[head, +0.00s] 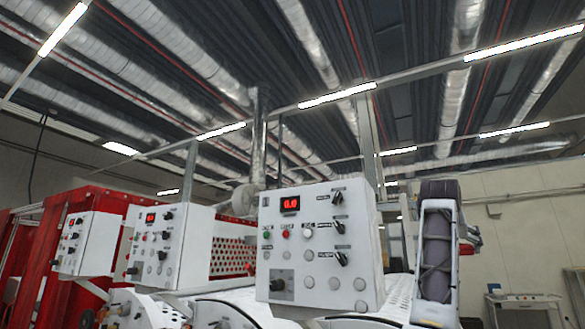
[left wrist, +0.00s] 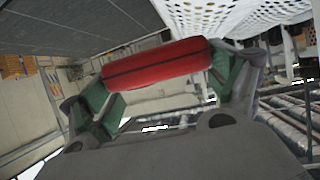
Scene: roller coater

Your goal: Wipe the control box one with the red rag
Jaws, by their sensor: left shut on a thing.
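My left gripper (left wrist: 160,80) shows in the left wrist view, with green pads on its two fingers. It is shut on the red rag (left wrist: 157,65), which looks like a smooth red roll held crosswise between the pads. In the head view, the nearest white control box (head: 345,271) has a red display, several buttons and black knobs. Two similar boxes stand to its left, a middle one (head: 190,240) and a far one (head: 100,243). I cannot tell by marking which is number one. The rag is not visible in the head view, and no contact with a box shows.
Red machine panels (head: 45,245) stand at the left. A small white table (head: 525,299) stands at the far right.

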